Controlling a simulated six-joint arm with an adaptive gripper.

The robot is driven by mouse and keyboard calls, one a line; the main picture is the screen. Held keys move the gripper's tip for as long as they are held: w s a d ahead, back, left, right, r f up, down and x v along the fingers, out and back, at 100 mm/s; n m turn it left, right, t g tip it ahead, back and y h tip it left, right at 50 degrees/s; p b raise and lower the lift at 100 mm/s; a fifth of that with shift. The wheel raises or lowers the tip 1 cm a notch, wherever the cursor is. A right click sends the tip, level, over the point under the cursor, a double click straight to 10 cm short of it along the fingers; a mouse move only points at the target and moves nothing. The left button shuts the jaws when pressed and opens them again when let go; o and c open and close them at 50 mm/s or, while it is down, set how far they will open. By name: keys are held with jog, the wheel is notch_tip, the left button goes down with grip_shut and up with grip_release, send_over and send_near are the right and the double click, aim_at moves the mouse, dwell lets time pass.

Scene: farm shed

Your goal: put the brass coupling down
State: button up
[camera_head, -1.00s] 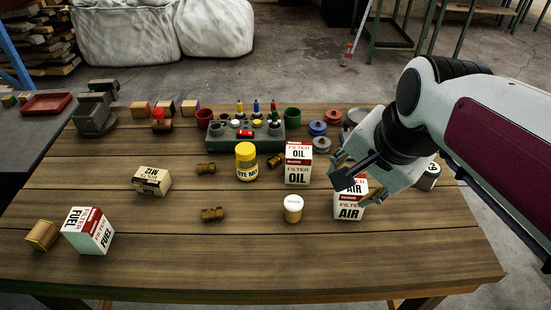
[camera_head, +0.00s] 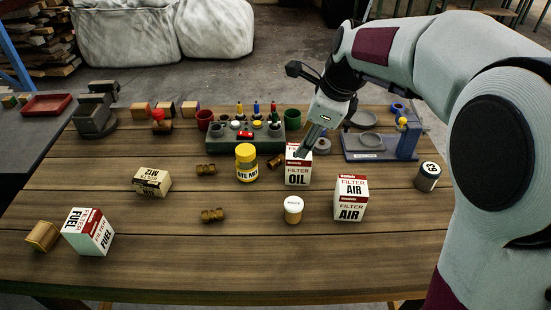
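A brass coupling (camera_head: 205,169) lies on its side left of the yellow-lidded jar (camera_head: 246,163). A second brass coupling (camera_head: 212,214) lies nearer the front of the table. A third brass piece (camera_head: 276,161), likely another coupling, lies between the jar and the oil filter box (camera_head: 299,174). My gripper (camera_head: 303,150) points down at the top of the oil filter box, above or behind it; I cannot tell if it touches. Its fingers look close together, but whether they are shut or hold anything is too small to tell.
The air filter box (camera_head: 350,198) and a white-lidded jar (camera_head: 293,210) stand to the front right. A grey-green tray (camera_head: 290,132) of small parts and a blue-grey stand (camera_head: 375,155) are behind. The wooden table (camera_head: 270,265) is clear along its front.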

jog(key=w+a+f+m, duration=0.1)
jog(key=w+f+m, duration=0.1)
jog(key=w+a+f+m, duration=0.1)
jog(key=w+f+m, duration=0.1)
jog(key=w, duration=0.1)
jog(key=w+a+f+m, duration=0.1)
jog(key=w+f, duration=0.1)
jog(key=shift+w+m+g+y, duration=0.25)
jog(key=shift+m+g+y, duration=0.05)
jog(key=shift+m, duration=0.1)
send_over(276, 159)
jog(key=s+d, duration=0.2)
notch_tip(276, 159, down, 5)
jog(key=shift+s+d+f, duration=0.1)
jog(key=shift+f, duration=0.5)
jog(key=shift+a, duration=0.2)
jog(key=shift+w+x, duration=0.15)
jog(key=shift+x, duration=1.15)
jog(key=shift+w+x, duration=0.15)
jog(key=shift+x, duration=1.15)
jog(key=shift+r, duration=0.1)
jog(key=c, duration=1)
